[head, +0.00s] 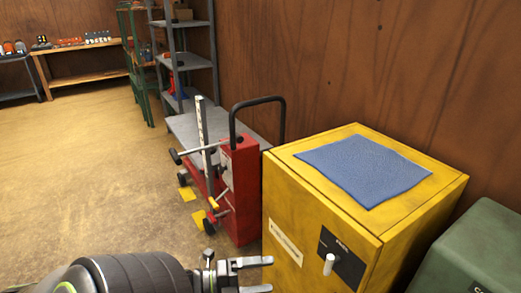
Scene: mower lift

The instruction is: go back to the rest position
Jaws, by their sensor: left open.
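My left gripper (262,275) shows at the bottom middle, its arm coming in from the lower left. Its two fingers point right and stand apart, with nothing between them. The fingers are in front of the lower front of a yellow cabinet (284,212) in the picture; I cannot tell whether they touch it. My right gripper is not in the picture.
A blue cloth (362,170) lies on the yellow cabinet. A red mower lift (236,190) with a black handle stands left of it. A green box (477,255) is at the lower right. Shelves (187,60) and a wooden bench (85,77) stand behind. The left floor (80,170) is clear.

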